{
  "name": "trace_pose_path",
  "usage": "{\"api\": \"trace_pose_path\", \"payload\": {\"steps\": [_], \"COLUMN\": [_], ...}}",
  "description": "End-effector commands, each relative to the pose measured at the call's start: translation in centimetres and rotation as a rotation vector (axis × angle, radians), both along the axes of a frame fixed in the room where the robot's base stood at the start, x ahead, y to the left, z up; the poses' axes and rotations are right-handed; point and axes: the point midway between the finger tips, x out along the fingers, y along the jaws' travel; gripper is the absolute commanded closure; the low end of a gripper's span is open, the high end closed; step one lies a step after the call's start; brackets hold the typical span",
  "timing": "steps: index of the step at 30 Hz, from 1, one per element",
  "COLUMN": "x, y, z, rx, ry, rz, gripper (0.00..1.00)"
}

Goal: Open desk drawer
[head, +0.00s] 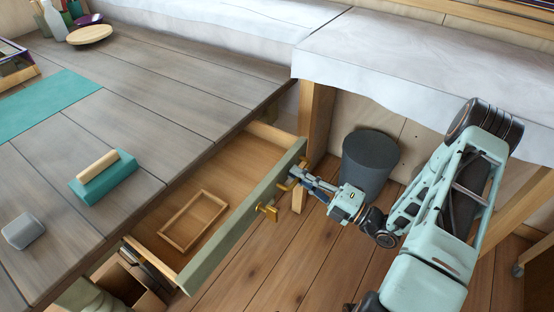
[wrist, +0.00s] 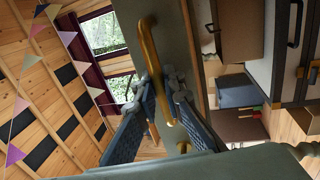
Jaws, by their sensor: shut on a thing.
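The desk drawer (head: 222,225) is pulled well out from under the grey plank desk (head: 150,110), with its wooden inside showing. Its green front (head: 215,255) also shows in the wrist view (wrist: 185,40). My gripper (head: 292,180) is at the far part of the front, shut on the brass handle (wrist: 150,50). In the wrist view the handle runs between the two fingers of my gripper (wrist: 160,85). A second brass fitting (head: 268,211) is on the front, nearer the middle. A small wooden frame (head: 172,232) lies on the drawer bottom.
A grey bin (head: 369,165) stands on the floor behind my gripper. A wooden post (head: 313,120) is close to the drawer's far end. A teal block with a wooden grip (head: 103,180) and a grey lump (head: 23,231) lie on the desk. Plank floor is clear in front.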

Motion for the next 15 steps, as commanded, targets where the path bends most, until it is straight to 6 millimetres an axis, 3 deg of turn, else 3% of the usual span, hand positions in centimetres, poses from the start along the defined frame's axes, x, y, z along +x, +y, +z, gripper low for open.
{"api": "trace_pose_path", "payload": {"steps": [6,15], "x": [-2.2,-3.1], "y": [-2.9,-3.9], "z": [0.1,0.0], "rx": [0.001,0.0], "ry": [0.0,-0.002], "rz": [-0.002,0.001], "gripper": [1.0,1.0]}}
